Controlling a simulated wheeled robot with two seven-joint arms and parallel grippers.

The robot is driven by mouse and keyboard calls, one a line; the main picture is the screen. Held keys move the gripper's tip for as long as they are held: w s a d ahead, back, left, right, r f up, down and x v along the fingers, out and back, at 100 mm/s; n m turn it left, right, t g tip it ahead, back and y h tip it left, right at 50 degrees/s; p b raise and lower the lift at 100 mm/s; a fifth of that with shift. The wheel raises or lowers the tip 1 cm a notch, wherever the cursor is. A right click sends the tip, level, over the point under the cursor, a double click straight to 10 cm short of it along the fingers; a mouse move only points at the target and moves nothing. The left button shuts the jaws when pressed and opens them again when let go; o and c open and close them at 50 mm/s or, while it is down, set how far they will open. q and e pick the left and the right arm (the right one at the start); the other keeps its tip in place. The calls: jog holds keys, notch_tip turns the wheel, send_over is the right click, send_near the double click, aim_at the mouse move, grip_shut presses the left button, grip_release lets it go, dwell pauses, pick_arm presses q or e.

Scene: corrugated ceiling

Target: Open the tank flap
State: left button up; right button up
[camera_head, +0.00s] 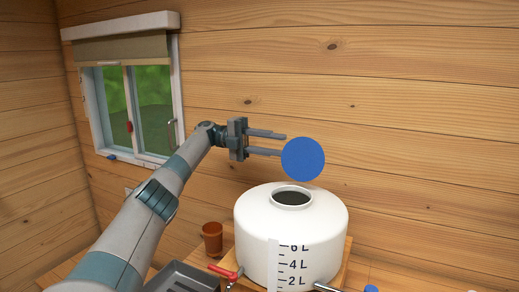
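The white tank (290,228) stands on a wooden board, with litre marks on its front. Its round top opening (291,196) is uncovered and dark inside. The blue round flap (303,158) stands up above and behind the opening, face towards me; its hinge cannot be made out. My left gripper (283,145) is at the flap's left side, above the tank. Its two fingers point right and are spread apart with nothing between them. The lower fingertip is at the flap's left edge; whether they touch I cannot tell. My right gripper is out of view.
A red-handled tap (223,272) sticks out at the tank's lower left. A brown cup (212,239) and a dark grey tray (187,279) are left of the tank. A wooden wall is behind, with a window (135,100) at left. The space right of the flap is clear.

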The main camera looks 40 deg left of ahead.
pick_arm(q)
jog(key=shift+b+v, duration=0.6)
jog(key=shift+v, duration=1.85)
